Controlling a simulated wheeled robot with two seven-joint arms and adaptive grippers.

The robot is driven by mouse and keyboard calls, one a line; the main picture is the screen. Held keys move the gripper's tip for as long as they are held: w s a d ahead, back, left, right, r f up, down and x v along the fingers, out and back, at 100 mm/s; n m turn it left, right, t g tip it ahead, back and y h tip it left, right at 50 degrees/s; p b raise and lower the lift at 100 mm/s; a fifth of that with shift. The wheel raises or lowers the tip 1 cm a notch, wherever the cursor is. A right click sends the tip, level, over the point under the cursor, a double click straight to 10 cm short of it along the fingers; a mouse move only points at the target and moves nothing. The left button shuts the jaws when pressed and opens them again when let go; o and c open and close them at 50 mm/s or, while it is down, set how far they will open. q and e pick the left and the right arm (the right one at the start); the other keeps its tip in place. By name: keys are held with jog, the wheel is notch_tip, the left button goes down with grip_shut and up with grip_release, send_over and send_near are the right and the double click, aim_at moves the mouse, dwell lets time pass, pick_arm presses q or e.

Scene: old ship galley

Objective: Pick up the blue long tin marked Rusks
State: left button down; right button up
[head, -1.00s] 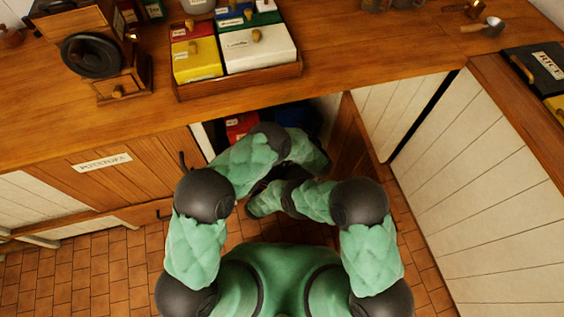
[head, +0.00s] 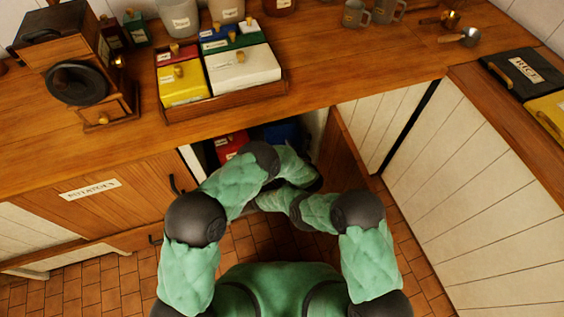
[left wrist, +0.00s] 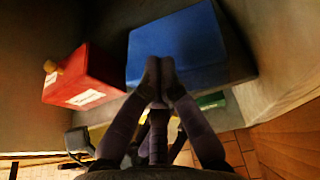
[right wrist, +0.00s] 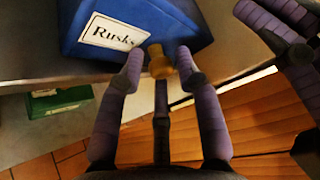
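The blue long tin stands in the open cupboard, partly hidden by my arms in the head view (head: 283,132). In the right wrist view (right wrist: 150,20) its label reads "Rusks", and a wooden knob (right wrist: 158,62) sticks out of its front. My right gripper (right wrist: 160,68) is open, with its fingertips on either side of the knob and gaps visible. In the left wrist view the tin's plain blue face (left wrist: 180,45) fills the upper middle. My left gripper (left wrist: 159,72) is shut at the tin, its tips close together with nothing seen between them; contact is unclear.
A red tin (left wrist: 85,80) stands left of the blue one on the shelf. A green tin (right wrist: 60,100) sits lower down. The open cupboard door (head: 348,150) is on the right. My left fingers show close to my right gripper. The counter above carries a tray of tins (head: 225,95).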

grip_shut()
pick_arm(q)
jog(key=shift+r, duration=0.6)
jog(key=shift+r, duration=0.1)
pick_arm(e)
jog(key=shift+w, duration=0.1)
pick_arm(q)
notch_tip(320, 180, up, 10)
pick_arm(e)
jog(key=shift+r, duration=0.1)
dwell(0.3)
pick_arm(q)
jog(key=shift+a, duration=0.1)
